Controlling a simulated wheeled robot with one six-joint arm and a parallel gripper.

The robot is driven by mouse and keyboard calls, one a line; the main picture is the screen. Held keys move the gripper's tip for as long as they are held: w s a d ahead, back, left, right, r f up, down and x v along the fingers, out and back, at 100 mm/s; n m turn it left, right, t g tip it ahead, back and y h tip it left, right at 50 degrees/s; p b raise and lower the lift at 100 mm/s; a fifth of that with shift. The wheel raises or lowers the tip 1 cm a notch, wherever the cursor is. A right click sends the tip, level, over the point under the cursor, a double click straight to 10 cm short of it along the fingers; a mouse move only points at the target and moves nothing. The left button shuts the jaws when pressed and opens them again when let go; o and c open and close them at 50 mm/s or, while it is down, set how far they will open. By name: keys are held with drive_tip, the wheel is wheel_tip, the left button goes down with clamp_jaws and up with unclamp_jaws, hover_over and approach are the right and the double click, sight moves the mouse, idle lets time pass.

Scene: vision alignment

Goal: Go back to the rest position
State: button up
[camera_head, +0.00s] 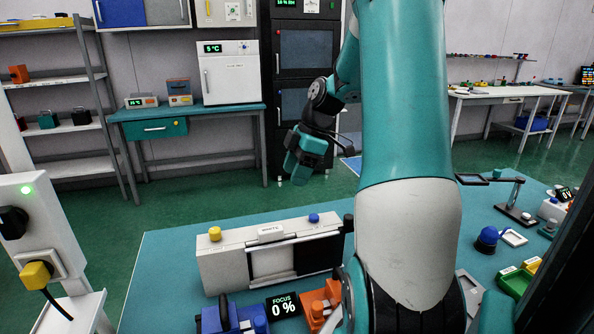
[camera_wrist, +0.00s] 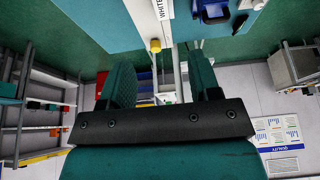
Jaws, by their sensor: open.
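My teal arm rises through the middle of the camera_head view and bends over at the top. My gripper (camera_head: 302,168) hangs in the air beyond the teal workbench (camera_head: 165,265), clear of everything around it. In the camera_wrist view my gripper (camera_wrist: 164,82) shows two teal fingers set well apart, with nothing between them. It is open and empty.
A white panel box (camera_head: 225,268) with yellow and blue knobs stands on the workbench, beside a focus display (camera_head: 283,305). A magnifier stand (camera_head: 515,205) and green bin (camera_head: 514,281) are at right. Green floor (camera_head: 210,205) lies open behind the bench.

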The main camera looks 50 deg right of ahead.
drive_tip(key=shift+r, duration=0.2)
idle(0.5)
drive_tip(key=a+r+m+g, duration=0.1)
drive_tip(key=a+r, duration=0.1)
drive_tip(key=a, duration=1)
drive_tip(key=a+r+g, duration=0.1)
drive_tip(key=a+r, duration=0.1)
drive_tip(key=a, duration=1)
drive_tip(key=s+a+m, duration=0.2)
drive_tip(key=s+a, duration=1.1)
drive_tip(key=shift+s+a+f+m+g+y, duration=0.25)
drive_tip(key=shift+s+a+m+g+y, duration=0.05)
drive_tip(key=shift+s+g, duration=0.1)
drive_tip(key=shift+w, duration=0.1)
drive_tip(key=shift+c, duration=0.5)
